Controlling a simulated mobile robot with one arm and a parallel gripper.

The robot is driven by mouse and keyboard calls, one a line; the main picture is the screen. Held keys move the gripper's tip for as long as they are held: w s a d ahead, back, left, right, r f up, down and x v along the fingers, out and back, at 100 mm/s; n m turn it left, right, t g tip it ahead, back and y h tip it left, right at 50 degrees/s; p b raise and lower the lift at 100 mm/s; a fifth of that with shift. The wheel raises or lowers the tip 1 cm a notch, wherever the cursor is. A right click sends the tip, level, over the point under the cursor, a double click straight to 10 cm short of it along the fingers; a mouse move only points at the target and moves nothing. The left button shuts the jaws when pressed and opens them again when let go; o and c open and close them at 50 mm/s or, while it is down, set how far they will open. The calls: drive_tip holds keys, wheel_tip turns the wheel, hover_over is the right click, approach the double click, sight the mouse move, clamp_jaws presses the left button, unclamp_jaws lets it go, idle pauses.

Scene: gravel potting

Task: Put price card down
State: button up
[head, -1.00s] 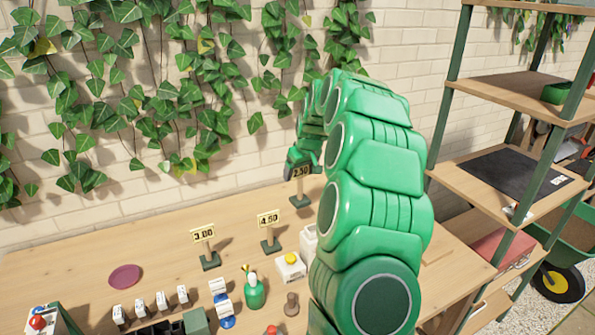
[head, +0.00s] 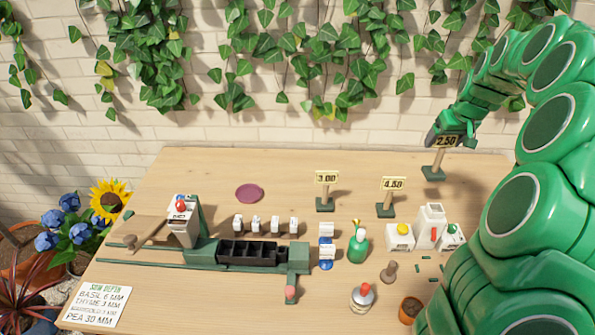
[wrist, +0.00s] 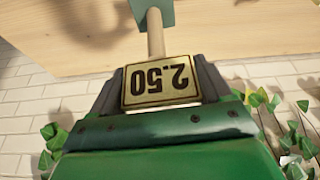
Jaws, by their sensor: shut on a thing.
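The price card marked 2.50 (head: 446,142) stands at the back right of the table, on a wooden stem with a dark green foot (head: 433,174). My gripper (head: 450,128) is shut on its sign from above. In the wrist view the card (wrist: 160,80) shows upside down between the two grey fingers, its stem leading to the green foot over the wooden top. The card looks about upright. I cannot tell whether the foot touches the table. Two more cards, 3.00 (head: 326,178) and 4.50 (head: 393,184), stand to its left.
The wooden table (head: 200,170) is bare along much of its back. A purple disc (head: 249,194), a black seed tray (head: 252,253), a green bottle (head: 358,246) and white containers (head: 431,226) stand on it. The ivy-covered brick wall (head: 250,135) is close behind. My arm hides the right side.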

drive_tip(key=r, duration=0.3)
drive_tip(key=shift+a, duration=0.2)
drive_tip(key=w+a+m, duration=0.1)
drive_tip(key=w+a, duration=0.1)
drive_tip(key=a, duration=1.9)
drive_tip(key=w+a, duration=0.2)
drive_tip(key=a, duration=1.8)
drive_tip(key=w+a+f, duration=0.2)
drive_tip(key=w+f, duration=0.4)
drive_tip(key=f, duration=0.3)
drive_tip(key=w+a+f, duration=0.2)
drive_tip(key=w+f, duration=0.5)
drive_tip(key=f, duration=0.2)
drive_tip(key=shift+w+a+f, duration=0.15)
drive_tip(key=shift+f, duration=0.2)
